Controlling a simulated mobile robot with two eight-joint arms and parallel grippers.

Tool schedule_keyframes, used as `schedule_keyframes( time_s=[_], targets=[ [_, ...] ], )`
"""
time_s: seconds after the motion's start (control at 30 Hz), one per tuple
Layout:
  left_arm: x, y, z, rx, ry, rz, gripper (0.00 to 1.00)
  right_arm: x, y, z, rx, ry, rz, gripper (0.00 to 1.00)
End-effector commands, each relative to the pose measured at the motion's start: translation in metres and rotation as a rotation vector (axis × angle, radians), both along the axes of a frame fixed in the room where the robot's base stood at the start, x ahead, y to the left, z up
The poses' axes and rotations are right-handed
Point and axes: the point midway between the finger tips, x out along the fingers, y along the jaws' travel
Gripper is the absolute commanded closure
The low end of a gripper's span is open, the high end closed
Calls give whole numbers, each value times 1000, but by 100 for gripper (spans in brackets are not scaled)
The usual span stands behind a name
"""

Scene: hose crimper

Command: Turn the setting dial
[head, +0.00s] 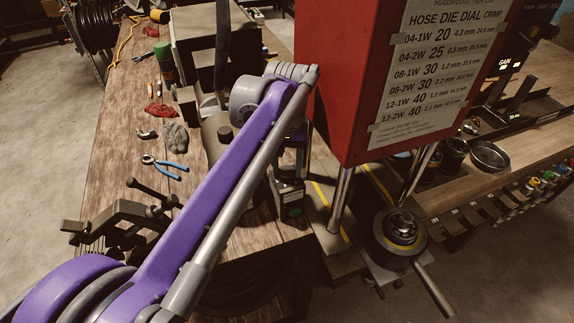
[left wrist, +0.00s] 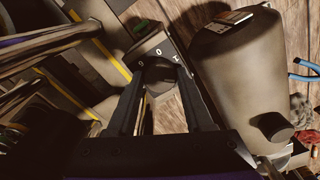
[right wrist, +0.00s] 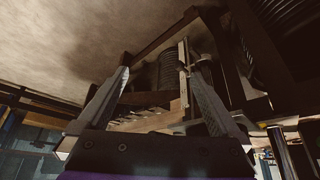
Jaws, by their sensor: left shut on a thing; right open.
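The setting dial (left wrist: 159,76) is a dark round knob on a grey control box with white marks on its face, seen in the left wrist view. My left gripper (left wrist: 161,70) has its two fingers on either side of the dial and is shut on it. The fingers hide part of the dial. In the head view the control box (head: 289,199) stands at the table edge below the end of my left arm, which covers the dial. My right gripper (right wrist: 157,72) shows in the right wrist view, open, with nothing visible between its fingertips.
The red crimper housing (head: 390,75) stands close right of my left arm, with a paper dial chart (head: 440,65). Its die head (head: 400,230) sits below. A grey cylinder (left wrist: 235,80) is close beside the control box. Blue pliers (head: 165,166) and a vise (head: 120,222) are left on the bench.

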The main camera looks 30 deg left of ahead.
Motion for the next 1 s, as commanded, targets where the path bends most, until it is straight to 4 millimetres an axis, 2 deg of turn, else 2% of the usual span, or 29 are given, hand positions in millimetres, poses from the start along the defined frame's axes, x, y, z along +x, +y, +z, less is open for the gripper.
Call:
schedule_keyframes(
  time_s=[0.2, 0.5, 0.53, 0.6, 0.7, 1.0],
  targets=[
    [0, 0, 0, 0, 0, 154, 100, 1, 0, 4, 0, -3, 0, 0],
    [0, 0, 0, 0, 1, 165, 100, 1, 0, 4, 0, -3, 0, 0],
    [0, 0, 0, 0, 1, 165, 45, 1, 0, 4, 0, -3, 0, 0],
    [0, 0, 0, 0, 1, 165, 32, 1, 0, 4, 0, -3, 0, 0],
    [0, 0, 0, 0, 0, 165, 19, 1, 0, 4, 0, -3, 0, 0],
    [0, 0, 2, 0, 0, 164, 19, 1, 0, 4, 0, -3, 0, 0]
  ],
)
